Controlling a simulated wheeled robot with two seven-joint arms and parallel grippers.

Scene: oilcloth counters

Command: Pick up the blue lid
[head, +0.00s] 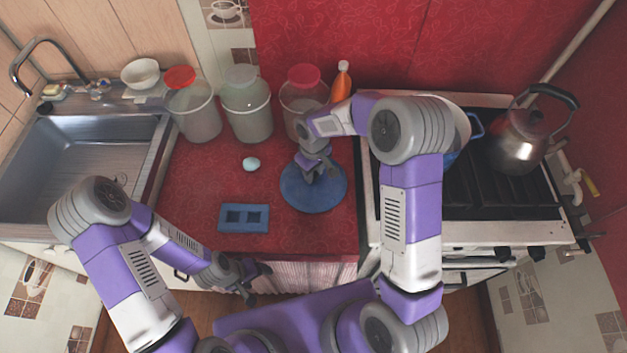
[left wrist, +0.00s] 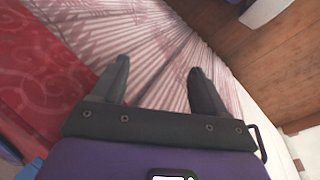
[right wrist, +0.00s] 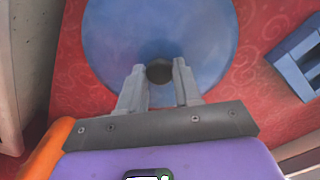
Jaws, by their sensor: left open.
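The blue lid (head: 300,197) is a flat round disc lying on the red counter, right of its middle. It also shows in the right wrist view (right wrist: 205,35), with a small dark knob at its centre. My right gripper (head: 317,174) is over the lid, pointing down. In the right wrist view my right gripper (right wrist: 159,72) has its fingers close on either side of the knob, with no clear gap. My left gripper (head: 258,281) is open and empty, low in front of the counter's front edge. The left wrist view shows its fingers (left wrist: 158,72) spread before a striped curtain.
A blue block with two square openings (head: 232,226) and a pale egg-like object (head: 251,164) lie left of the lid. Several lidded containers (head: 247,110) and an orange bottle (head: 342,82) stand behind. The stove with a kettle (head: 521,135) is right, the sink (head: 80,150) left.

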